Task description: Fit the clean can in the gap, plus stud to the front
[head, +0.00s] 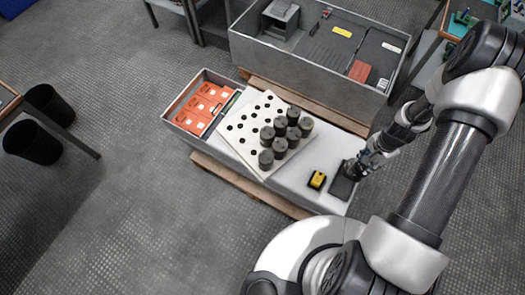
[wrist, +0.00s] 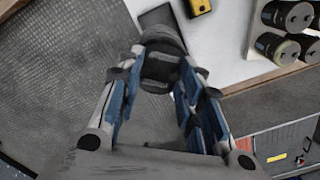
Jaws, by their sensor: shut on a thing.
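My gripper (head: 362,165) is at the right end of the white bench (head: 280,178), near the dark pad (head: 342,188). In the wrist view its blue-sided fingers (wrist: 160,85) are shut on a dark can (wrist: 161,62). The can's stud marks cannot be made out. The capacitor bank is a white board with round holes (head: 236,141), left of my gripper. Several grey-green cans (head: 280,146) stand on its right part, and bare holes show on the rest. Which opening is the gap cannot be told.
A yellow device (head: 317,180) lies on the bench between the bank and my gripper. A tray of orange parts (head: 207,102) is at the bench's left end. A large grey bin (head: 297,82) stands behind. Two black bins (head: 33,142) are at far left.

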